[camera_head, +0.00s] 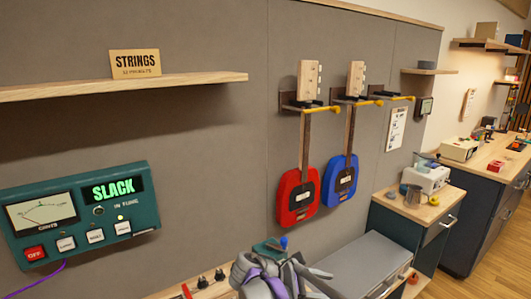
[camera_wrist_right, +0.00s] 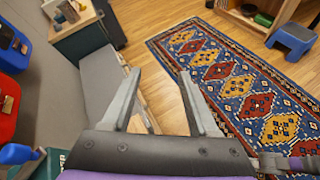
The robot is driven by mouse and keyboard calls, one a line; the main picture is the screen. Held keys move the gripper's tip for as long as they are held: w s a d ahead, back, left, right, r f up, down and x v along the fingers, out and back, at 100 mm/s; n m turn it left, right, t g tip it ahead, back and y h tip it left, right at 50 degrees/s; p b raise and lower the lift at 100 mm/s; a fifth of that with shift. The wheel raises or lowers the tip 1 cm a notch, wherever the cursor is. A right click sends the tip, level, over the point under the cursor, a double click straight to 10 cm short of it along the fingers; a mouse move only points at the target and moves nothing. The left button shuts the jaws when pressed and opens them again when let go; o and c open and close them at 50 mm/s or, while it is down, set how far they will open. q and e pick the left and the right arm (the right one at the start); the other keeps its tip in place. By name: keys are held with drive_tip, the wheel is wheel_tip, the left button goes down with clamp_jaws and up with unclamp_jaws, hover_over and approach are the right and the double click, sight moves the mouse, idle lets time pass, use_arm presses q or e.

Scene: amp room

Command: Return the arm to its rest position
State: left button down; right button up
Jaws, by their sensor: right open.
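My right gripper (camera_wrist_right: 160,74) is open in the right wrist view, with its two grey fingers spread and nothing between them. In the head view, my grey and purple right arm shows at the bottom centre, and the gripper (camera_head: 318,281) points to the right over the grey bench top (camera_head: 365,262). Part of the arm is cut off by the lower picture edge. My left gripper is in neither view.
A red guitar (camera_head: 297,197) and a blue guitar (camera_head: 340,182) hang on the wall behind. A green tuner box (camera_head: 145,190) reading SLACK is at left, under a shelf (camera_head: 130,87). A wooden-topped cabinet (camera_head: 415,207) stands right. The wrist view shows a patterned rug (camera_wrist_right: 235,85) and blue stool (camera_wrist_right: 292,38).

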drive_tip(key=s+d+f+m+y+p, duration=0.1)
drive_tip(key=s+d+f+m+y, duration=0.2)
drive_tip(key=s, duration=0.4)
drive_tip(key=s+d+f+m+y+p, duration=0.1)
drive_tip(key=s+d+m+y, duration=0.25)
drive_tip(key=s, duration=0.45)
drive_tip(key=s+a+f+m+t+y, duration=0.1)
drive_tip(key=s+a+f+m+y, duration=0.1)
drive_tip(key=s+m, duration=0.3)
drive_tip(key=s+a+f+m+t+y, duration=0.1)
drive_tip(key=s+a+f+m+y, duration=0.1)
drive_tip(key=s, duration=0.5)
drive_tip(key=f+m+y, duration=0.1)
drive_tip(key=m+y, duration=0.1)
drive_tip(key=m, duration=0.1)
drive_tip(key=shift+t+p, duration=0.4)
